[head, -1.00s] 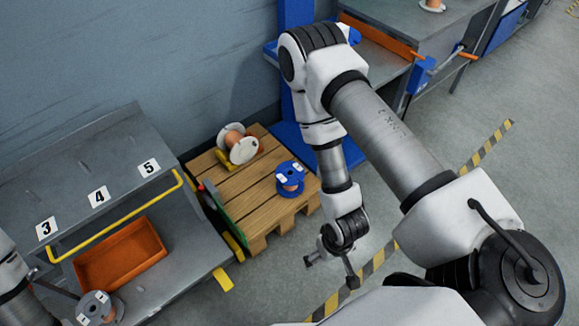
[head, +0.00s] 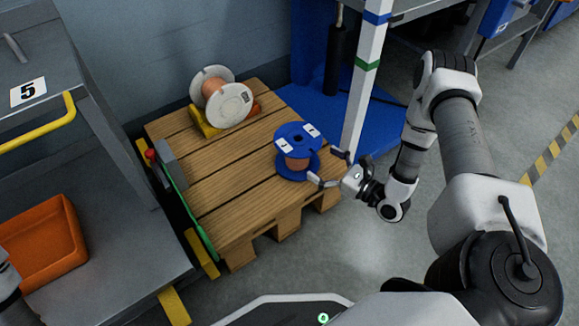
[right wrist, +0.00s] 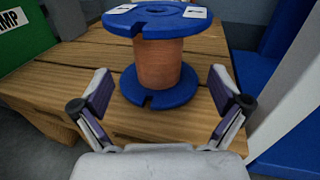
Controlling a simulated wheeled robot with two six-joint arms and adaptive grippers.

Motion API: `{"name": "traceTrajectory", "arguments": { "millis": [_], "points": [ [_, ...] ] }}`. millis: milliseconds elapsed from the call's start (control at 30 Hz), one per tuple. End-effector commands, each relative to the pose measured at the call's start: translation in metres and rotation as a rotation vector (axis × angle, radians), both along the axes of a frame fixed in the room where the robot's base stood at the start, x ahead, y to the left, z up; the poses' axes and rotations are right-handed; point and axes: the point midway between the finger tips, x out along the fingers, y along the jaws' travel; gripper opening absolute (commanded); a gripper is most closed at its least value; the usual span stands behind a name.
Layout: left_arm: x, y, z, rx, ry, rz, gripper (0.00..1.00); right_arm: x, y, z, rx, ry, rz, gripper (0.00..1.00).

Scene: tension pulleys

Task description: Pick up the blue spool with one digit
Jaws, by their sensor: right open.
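The blue spool (head: 297,147) stands upright on the wooden pallet (head: 225,190), near its right corner. It has blue flanges, a copper-coloured winding and white labels on top. In the right wrist view the spool (right wrist: 158,62) is straight ahead, just beyond the fingertips. My right gripper (head: 329,168) is open and empty at the right side of the spool. The digits on the labels are too small to read.
A white spool (head: 232,104) lies tilted on a yellow support at the back of the pallet. A green-edged board with a red knob (head: 150,155) is at the pallet's left. A white post (head: 362,80) stands behind my right gripper. An orange bin (head: 45,240) sits on the left bench.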

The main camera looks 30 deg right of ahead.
Motion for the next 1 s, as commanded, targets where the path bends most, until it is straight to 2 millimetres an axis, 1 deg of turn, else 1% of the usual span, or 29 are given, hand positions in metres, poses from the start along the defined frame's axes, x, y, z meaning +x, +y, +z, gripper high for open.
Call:
{"name": "traceTrajectory", "arguments": {
  "millis": [33, 167, 267, 400, 533, 733, 767, 800, 867, 900, 967, 1000],
  "points": [
    [0.001, 0.0, -0.008, 0.0, -0.002, 0.0, 0.0, 0.003, 0.0, -0.004, 0.02, -0.007, 0.001, 0.99],
    [0.003, 0.0, -0.014, 0.001, -0.008, -0.003, 0.0, 0.019, 0.006, -0.001, 0.031, -0.007, 0.003, 0.99],
    [0.005, 0.0, -0.024, 0.003, -0.015, -0.007, 0.0, 0.031, 0.011, -0.002, 0.03, -0.007, 0.002, 0.99],
    [0.012, 0.001, -0.047, 0.006, -0.032, -0.015, 0.0, 0.055, 0.022, -0.003, 0.028, -0.008, 0.004, 0.99],
    [0.015, 0.001, -0.053, 0.007, -0.041, -0.019, 0.0, 0.07, 0.027, 0.001, 0.026, -0.005, 0.003, 0.99],
    [0.016, 0.001, -0.05, 0.007, -0.043, -0.02, 0.0, 0.071, 0.027, 0.003, 0.027, -0.002, 0.001, 0.99],
    [0.016, 0.001, -0.05, 0.007, -0.043, -0.02, 0.0, 0.071, 0.027, 0.003, 0.027, -0.002, 0.001, 0.92],
    [0.016, 0.001, -0.05, 0.007, -0.043, -0.02, 0.0, 0.071, 0.027, 0.003, 0.027, -0.002, 0.001, 0.78],
    [0.016, 0.001, -0.05, 0.007, -0.043, -0.02, 0.0, 0.071, 0.027, 0.003, 0.027, -0.002, 0.001, 0.56],
    [0.015, 0.001, -0.05, 0.007, -0.042, -0.021, 0.0, 0.071, 0.027, 0.003, 0.027, -0.002, 0.001, 0.42],
    [0.015, 0.001, -0.05, 0.007, -0.042, -0.021, 0.0, 0.071, 0.027, 0.003, 0.027, -0.002, 0.001, 0.21],
    [0.015, 0.001, -0.05, 0.007, -0.042, -0.021, 0.0, 0.071, 0.027, 0.003, 0.027, -0.002, 0.001, 0.07]
  ]
}}
